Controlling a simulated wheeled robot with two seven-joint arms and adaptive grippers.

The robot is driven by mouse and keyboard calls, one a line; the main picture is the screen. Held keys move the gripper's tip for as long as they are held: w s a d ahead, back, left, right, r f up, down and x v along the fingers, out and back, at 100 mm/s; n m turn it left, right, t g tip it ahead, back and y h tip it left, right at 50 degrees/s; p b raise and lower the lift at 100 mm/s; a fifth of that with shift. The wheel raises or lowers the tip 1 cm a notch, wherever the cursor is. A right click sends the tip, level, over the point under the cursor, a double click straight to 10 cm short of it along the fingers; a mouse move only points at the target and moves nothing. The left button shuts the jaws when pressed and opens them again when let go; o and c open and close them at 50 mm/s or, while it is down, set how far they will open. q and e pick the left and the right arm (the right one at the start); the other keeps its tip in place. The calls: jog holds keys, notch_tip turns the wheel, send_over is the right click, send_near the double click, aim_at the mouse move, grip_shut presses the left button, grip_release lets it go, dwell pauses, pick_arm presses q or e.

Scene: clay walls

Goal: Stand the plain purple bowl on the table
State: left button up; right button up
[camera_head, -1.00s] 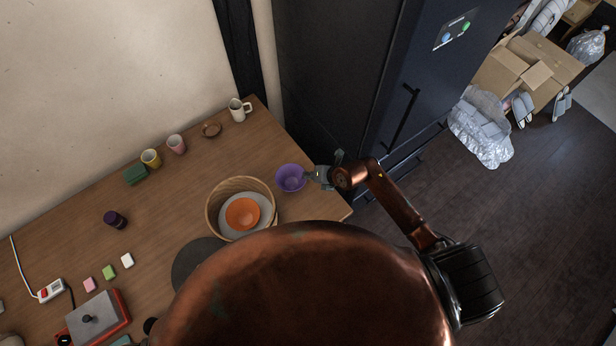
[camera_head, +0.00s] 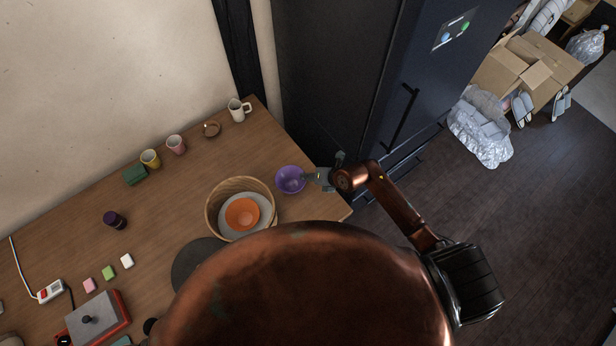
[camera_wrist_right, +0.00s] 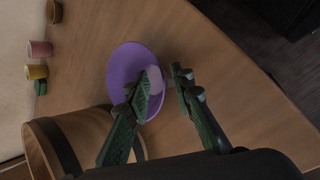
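My right gripper (camera_head: 312,176) is at the bowl's right rim. Whether a finger touches the bowl cannot be told. My left gripper is not in view.
The basket (camera_head: 212,214) holds a pale dish and an orange bowl (camera_head: 242,214), close left of the purple bowl. Mugs (camera_head: 237,111), a small brown dish (camera_head: 211,129) and a green block (camera_head: 135,175) stand along the back. A dark cabinet (camera_head: 330,80) stands behind the table's right end.

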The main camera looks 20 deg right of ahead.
jog(key=v, duration=1.1)
